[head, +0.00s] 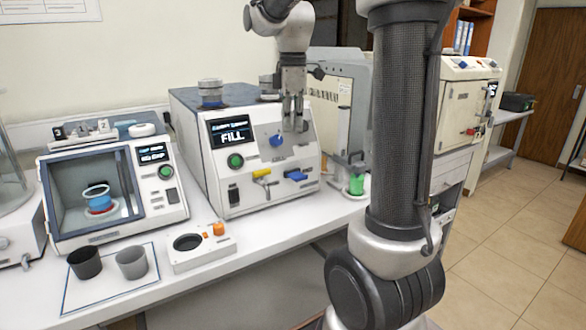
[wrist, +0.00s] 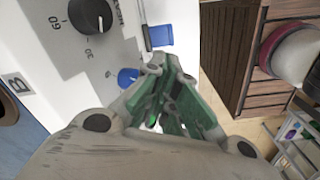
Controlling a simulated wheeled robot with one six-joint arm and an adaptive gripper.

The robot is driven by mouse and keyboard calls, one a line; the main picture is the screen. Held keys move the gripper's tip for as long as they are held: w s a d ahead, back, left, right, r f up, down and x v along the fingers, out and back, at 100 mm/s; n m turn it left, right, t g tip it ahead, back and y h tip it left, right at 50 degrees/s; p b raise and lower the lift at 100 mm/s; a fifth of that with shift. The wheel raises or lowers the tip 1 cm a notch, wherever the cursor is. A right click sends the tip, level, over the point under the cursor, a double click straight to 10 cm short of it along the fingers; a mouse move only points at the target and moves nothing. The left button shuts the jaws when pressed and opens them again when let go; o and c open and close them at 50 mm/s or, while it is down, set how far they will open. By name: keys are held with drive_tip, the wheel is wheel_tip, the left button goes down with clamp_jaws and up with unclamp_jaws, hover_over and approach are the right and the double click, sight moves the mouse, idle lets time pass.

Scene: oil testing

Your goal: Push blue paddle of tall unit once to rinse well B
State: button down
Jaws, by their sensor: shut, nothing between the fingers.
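The tall unit (head: 240,150) is a white box with dark sides, and its screen (head: 232,131) reads FILL. Its blue paddle (head: 296,175) sticks out low on the front, to the right of a yellow paddle (head: 262,176). A round blue knob (head: 277,140) sits above them. My gripper (head: 292,124) hangs fingers down in front of the upper right of the unit, above the blue paddle in the picture and apart from it. Its fingers are together and empty. In the wrist view the fingertips (wrist: 158,65) lie close to two blue parts; I cannot tell whether they touch.
A windowed unit (head: 110,190) stands at the left. Two cups, dark (head: 85,262) and grey (head: 131,263), stand on a mat. A small white block with a round well (head: 198,246) lies in front. A green container (head: 356,184) is to the right. My arm blocks part of the right side.

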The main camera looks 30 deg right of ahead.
sight(294, 177)
drive_tip(key=n, duration=0.1)
drive_tip(key=r+n, duration=0.1)
drive_tip(key=n, duration=0.3)
drive_tip(key=shift+s+r, duration=0.25)
drive_tip(key=shift+s, duration=0.05)
drive_tip(key=shift+f, duration=0.1)
wheel_tip(294, 177, down, 14)
drive_tip(key=shift+r, duration=0.1)
idle(0.4)
drive_tip(key=shift+s+f, duration=0.2)
drive_tip(key=shift+f, duration=0.45)
drive_tip(key=shift+r, duration=0.95)
